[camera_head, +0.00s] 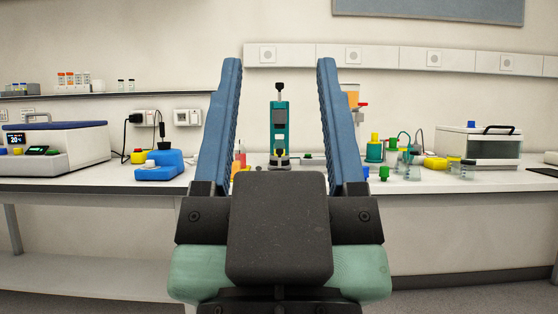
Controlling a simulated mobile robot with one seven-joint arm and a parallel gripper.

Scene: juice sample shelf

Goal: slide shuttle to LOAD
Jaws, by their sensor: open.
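My gripper (279,66) fills the middle of the view, its two long blue fingers spread wide and pointing up and away. It is open, and nothing is held between the fingers. Between them, farther back on the bench, stands an upright teal device (279,126) with a black knob on top and a grey panel. It is apart from the fingers. I cannot make out which thing is the shuttle, and no LOAD mark is legible. The gripper's dark body hides the bench front below the device, and the fingers cover parts of the bench beside it.
On the left of the white bench (100,184) are a box with a blue lid (70,141) and a blue block (158,166). On the right are a teal cylinder (375,150), small coloured parts and a clear-fronted box (480,147). A shelf (170,94) holds small bottles.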

